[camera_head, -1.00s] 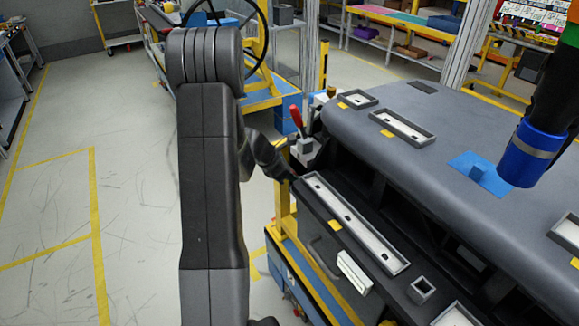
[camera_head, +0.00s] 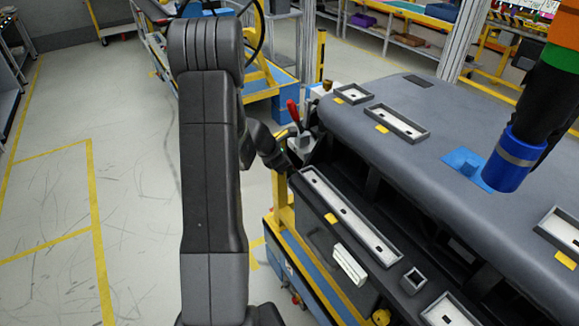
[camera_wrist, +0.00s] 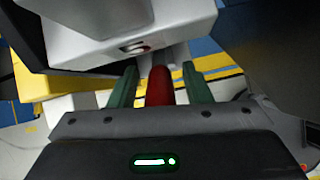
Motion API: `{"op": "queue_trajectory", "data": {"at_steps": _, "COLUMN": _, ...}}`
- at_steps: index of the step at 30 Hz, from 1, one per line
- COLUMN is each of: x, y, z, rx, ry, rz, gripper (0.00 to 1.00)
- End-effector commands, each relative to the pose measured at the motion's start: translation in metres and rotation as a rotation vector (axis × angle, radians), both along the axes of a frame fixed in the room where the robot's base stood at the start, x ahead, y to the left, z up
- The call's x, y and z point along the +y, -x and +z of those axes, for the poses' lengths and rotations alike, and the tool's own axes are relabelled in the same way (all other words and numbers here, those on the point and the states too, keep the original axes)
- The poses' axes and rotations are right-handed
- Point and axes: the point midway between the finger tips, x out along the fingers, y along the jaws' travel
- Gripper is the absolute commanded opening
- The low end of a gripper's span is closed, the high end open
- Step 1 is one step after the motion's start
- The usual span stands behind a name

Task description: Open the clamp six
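The clamp (camera_head: 304,143) stands at the near left corner of the dashboard module, with a red handle (camera_head: 293,111) sticking up and tilted. In the wrist view, a red handle (camera_wrist: 158,87) lies between the two green fingers of my gripper (camera_wrist: 160,84). Gaps show on both sides of the handle, so the fingers are open around it and not closed on it. A light grey body (camera_wrist: 130,35) sits just beyond the fingers and hides the handle's far end. In the head view, my dark wrist is beside the clamp, and the fingers are not clearly seen.
The grey dashboard module (camera_head: 440,120) fills the right side. A blue-banded dark cylinder (camera_head: 512,160) hangs over it at the right. A yellow frame (camera_head: 282,200) stands below the clamp. Open floor (camera_head: 120,190) lies to the left.

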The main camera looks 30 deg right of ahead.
Motion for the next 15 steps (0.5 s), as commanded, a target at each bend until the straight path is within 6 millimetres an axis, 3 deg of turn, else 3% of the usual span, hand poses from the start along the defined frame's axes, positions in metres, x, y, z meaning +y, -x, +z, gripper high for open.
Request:
{"op": "queue_trajectory", "data": {"at_steps": 8, "x": 0.002, "y": 0.0, "z": 0.003, "rx": -0.001, "ry": 0.0, "rz": 0.001, "gripper": 0.44}}
{"op": "queue_trajectory", "data": {"at_steps": 15, "x": 0.022, "y": 0.0, "z": 0.033, "rx": -0.005, "ry": 0.002, "rz": 0.003, "gripper": 0.44}}
